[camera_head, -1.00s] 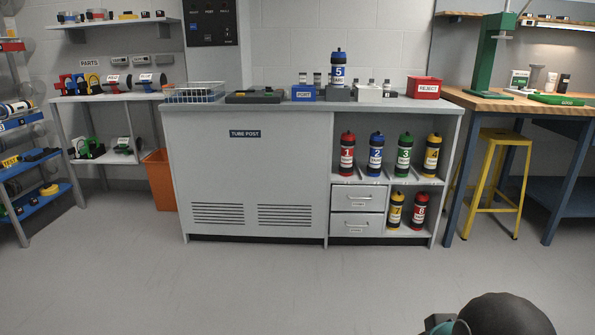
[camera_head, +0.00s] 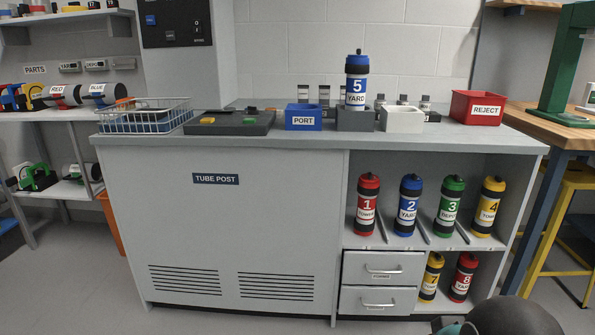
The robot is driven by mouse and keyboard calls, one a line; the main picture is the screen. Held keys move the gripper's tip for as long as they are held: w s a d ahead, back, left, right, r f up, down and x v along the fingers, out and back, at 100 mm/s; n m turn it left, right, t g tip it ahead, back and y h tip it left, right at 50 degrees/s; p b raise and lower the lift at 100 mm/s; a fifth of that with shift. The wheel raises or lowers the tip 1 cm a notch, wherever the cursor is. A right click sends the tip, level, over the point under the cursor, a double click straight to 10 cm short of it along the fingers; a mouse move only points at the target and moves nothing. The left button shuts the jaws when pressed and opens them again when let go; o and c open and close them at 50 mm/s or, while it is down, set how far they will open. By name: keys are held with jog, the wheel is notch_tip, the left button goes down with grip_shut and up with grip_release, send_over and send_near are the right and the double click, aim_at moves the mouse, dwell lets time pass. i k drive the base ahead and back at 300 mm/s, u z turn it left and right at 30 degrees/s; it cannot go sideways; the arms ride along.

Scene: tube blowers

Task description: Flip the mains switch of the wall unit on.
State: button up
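The wall unit is a black panel (camera_head: 175,20) on the wall behind the left part of the tube post counter, cut off by the top edge of the picture. It has a small blue button and a grey one on its left side. At its right is a small pale switch or mark (camera_head: 196,24) with a tiny label below. It looks like the mains switch, but it is too small to tell its position. My gripper is not in view; only a dark rounded part of my arm shows at the bottom right, far from the panel.
The grey tube post counter (camera_head: 215,240) stands between me and the wall. On it are a wire basket (camera_head: 145,118), a dark button box (camera_head: 230,123), a blue port box (camera_head: 303,117), an upright number 5 canister (camera_head: 356,80) and a red reject bin (camera_head: 477,107). Floor shows at left.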

aim_at(197, 28)
jog(key=i, duration=0.45)
jog(key=u, duration=1.05)
jog(key=k, duration=0.6)
jog(key=u, duration=0.7)
jog(key=i, duration=1.6)
jog(key=z, duration=0.95)
jog(key=i, duration=0.5)
jog(key=z, duration=0.4)
